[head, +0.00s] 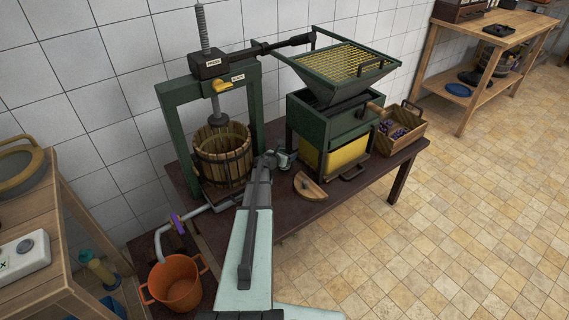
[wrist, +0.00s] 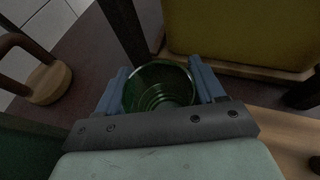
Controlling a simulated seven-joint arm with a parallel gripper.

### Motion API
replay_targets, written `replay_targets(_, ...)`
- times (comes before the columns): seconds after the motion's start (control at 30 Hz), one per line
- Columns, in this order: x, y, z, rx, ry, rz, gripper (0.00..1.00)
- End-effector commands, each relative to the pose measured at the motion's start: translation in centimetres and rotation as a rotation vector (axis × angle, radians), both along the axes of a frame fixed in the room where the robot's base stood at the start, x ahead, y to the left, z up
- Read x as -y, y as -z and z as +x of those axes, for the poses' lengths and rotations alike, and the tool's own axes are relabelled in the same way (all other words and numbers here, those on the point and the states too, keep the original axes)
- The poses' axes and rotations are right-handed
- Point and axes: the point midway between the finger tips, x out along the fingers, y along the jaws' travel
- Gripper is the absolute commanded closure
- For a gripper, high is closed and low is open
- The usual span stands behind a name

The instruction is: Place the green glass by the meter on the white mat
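A green glass (wrist: 160,88) shows in the wrist view, seen from above into its round mouth. My gripper (wrist: 160,84) has one blue-padded finger on each side of it, with no clear gap between pads and glass. In the head view my gripper (head: 283,158) is over the dark table, beside the green crusher; the glass is small and mostly hidden there. I cannot tell whether the glass touches the table. I can make out no white mat. A white box with a grey knob (head: 25,256) stands on the wooden shelf at left; I cannot tell whether it is the meter.
The dark table (head: 285,218) holds a press with a slatted basket (head: 223,155), the green crusher (head: 335,110), a wooden half-disc (head: 310,190) and a crate of grapes (head: 400,130). An orange bucket (head: 175,284) is at lower left. Open tiled floor lies at right.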

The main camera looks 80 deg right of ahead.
Motion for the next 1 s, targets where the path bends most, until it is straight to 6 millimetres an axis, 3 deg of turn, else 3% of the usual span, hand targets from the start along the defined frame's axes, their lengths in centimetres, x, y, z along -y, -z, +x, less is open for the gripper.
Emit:
replay_targets(0.07, 0.0, 0.0, 0.0, 0.0, 0.0, 0.0, 0.4)
replay_targets(0.43, 0.0, 0.0, 0.0, 0.0, 0.0, 0.0, 0.75)
replay_targets(0.73, 0.0, -0.6, 0.0, 0.0, 0.0, -0.001, 0.76)
replay_targets(1.0, -0.1, -4.5, 0.0, 0.001, 0.0, -0.004, 0.76)
